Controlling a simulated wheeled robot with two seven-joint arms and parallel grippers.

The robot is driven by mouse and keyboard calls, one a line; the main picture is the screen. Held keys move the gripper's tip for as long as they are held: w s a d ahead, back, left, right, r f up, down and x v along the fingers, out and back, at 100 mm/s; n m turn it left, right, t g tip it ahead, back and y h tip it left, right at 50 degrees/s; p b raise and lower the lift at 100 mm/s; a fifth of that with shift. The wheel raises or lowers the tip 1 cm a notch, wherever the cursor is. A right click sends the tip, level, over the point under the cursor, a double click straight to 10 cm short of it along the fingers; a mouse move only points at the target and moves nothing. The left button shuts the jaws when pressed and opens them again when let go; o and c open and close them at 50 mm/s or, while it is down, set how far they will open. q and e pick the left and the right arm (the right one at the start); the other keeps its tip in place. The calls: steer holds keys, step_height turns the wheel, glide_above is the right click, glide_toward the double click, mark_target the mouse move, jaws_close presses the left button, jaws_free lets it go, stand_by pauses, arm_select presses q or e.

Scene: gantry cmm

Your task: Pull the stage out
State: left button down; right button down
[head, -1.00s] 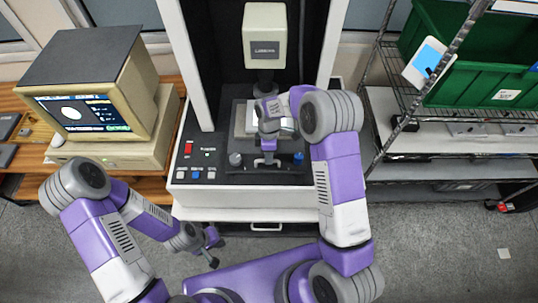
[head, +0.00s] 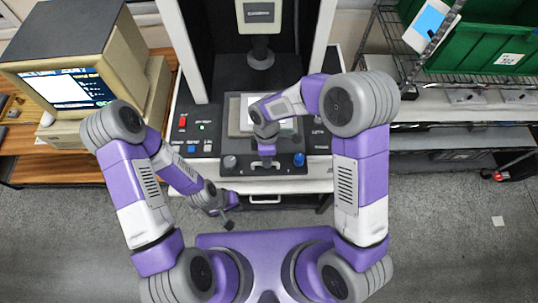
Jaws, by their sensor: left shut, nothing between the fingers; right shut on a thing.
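My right forearm covers the stage's right part. My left gripper (head: 227,220) is shut and empty, low in front of the machine and apart from it.
A control panel (head: 195,138) with a red button flanks the stage on the left. The beige measuring head (head: 259,14) hangs behind it. A computer monitor (head: 66,88) stands left. A wire shelf with a green bin (head: 480,45) stands right. Grey floor (head: 450,215) is open at right.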

steer(key=c, duration=1.1)
jaws_free()
steer(key=shift+c, duration=0.2)
step_height(320, 180, up, 8)
steer(key=w, duration=0.1)
steer(key=shift+w+f, duration=0.25)
